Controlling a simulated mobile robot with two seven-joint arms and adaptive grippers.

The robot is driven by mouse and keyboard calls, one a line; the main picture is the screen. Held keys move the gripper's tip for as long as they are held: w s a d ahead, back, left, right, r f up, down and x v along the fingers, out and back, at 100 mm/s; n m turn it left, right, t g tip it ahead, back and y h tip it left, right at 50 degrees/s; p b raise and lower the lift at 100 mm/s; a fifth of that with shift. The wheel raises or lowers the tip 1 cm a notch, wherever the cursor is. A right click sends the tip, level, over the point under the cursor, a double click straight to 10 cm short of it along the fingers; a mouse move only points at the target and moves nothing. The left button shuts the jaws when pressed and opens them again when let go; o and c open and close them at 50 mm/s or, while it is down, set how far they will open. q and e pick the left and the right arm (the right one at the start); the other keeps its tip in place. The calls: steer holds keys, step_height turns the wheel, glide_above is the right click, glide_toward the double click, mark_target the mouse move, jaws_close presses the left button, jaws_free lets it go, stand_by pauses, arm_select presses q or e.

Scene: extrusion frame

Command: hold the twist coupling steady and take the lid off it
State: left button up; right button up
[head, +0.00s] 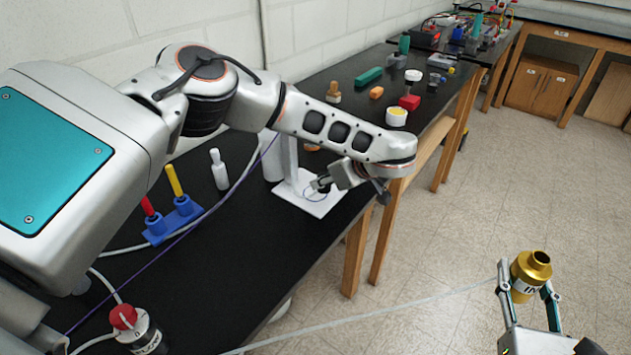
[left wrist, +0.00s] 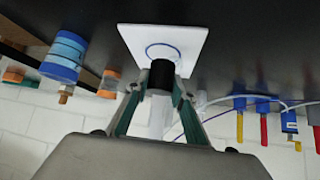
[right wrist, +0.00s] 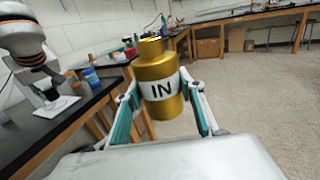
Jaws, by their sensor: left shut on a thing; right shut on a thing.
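A gold cylinder (head: 530,270) with a narrower neck and a white band marked "IN" is upright in my right gripper (head: 526,288). My right gripper is shut on it, off the table and over the floor; the cylinder also shows large in the right wrist view (right wrist: 157,72). My left gripper (head: 323,185) is shut on a small black cylindrical piece (left wrist: 160,76), just above the white plate (left wrist: 185,45) of a stand. Which piece is the coupling and which its lid, I cannot tell. The two grippers are far apart.
Several blocks and containers, including a yellow-topped tub (head: 397,117), stand farther back. The floor around my right gripper is clear.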

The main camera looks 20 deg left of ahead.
mark_target(316, 193)
arm_select(q)
steer(key=w+a, duration=0.2)
steer(key=a, duration=0.1)
steer(key=shift+f, duration=1.85)
steer(key=o, duration=0.8)
steer(key=shift+f, duration=0.1)
steer(key=shift+o, duration=0.2)
